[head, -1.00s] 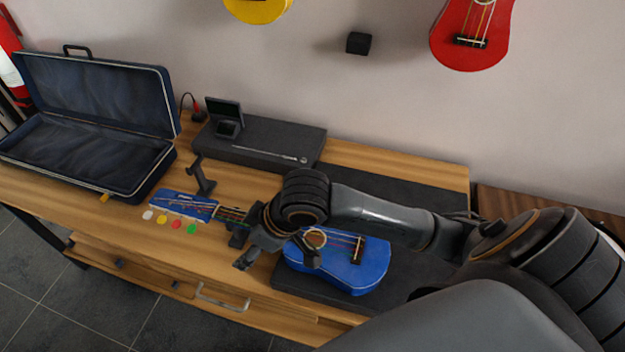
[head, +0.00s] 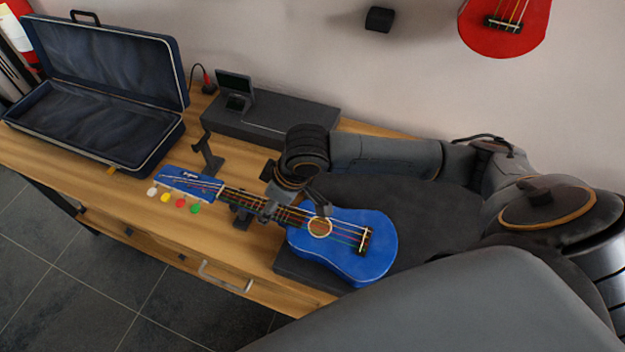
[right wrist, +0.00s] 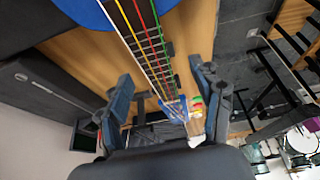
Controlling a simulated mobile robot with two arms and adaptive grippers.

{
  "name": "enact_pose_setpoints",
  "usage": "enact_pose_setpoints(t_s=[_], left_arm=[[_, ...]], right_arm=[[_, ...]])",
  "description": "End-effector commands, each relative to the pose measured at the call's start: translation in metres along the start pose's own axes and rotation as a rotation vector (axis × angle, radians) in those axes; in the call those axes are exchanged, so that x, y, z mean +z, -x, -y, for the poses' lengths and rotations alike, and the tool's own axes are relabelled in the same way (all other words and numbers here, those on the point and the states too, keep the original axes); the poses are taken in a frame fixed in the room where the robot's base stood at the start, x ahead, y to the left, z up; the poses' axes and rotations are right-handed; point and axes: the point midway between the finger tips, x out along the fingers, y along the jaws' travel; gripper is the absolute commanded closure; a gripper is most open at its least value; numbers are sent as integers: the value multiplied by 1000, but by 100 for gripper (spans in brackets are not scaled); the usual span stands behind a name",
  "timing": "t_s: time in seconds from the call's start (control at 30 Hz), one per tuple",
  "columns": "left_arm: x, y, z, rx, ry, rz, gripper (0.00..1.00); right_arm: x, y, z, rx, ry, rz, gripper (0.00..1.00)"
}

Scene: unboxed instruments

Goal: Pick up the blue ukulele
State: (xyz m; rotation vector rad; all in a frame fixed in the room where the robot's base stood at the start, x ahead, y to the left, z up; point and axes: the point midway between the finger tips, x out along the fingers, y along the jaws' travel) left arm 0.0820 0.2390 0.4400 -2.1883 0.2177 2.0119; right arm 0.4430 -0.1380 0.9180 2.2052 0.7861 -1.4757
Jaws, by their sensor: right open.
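The blue ukulele (head: 345,255) lies face up, its body on a dark mat (head: 432,212) and its neck and blue headstock (head: 190,183) pointing left across the table. My right gripper (head: 296,208) is open over the neck near the body. In the right wrist view the open fingers of this gripper (right wrist: 160,75) stand on either side of the ukulele's strung neck (right wrist: 145,45), with a gap to each side. Part of the blue body shows at the top there. Contact with the neck cannot be told. My left gripper is not in view.
An open dark blue case (head: 95,95) stands at the table's left. A black stand (head: 208,155) and a dark grey box (head: 275,120) are behind the neck. A red ukulele (head: 505,25) hangs on the wall. A drawer handle (head: 225,278) is at the front.

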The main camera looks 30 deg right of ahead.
Motion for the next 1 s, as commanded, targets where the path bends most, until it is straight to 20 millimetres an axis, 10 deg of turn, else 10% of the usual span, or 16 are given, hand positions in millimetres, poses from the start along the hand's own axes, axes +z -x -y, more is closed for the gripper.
enact_pose_setpoints(t_s=[0.67,1.0], left_arm=[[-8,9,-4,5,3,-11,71],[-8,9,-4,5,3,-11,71]], right_arm=[[2,-53,-7,1,1,-1,34],[2,-53,-7,1,1,-1,95]])
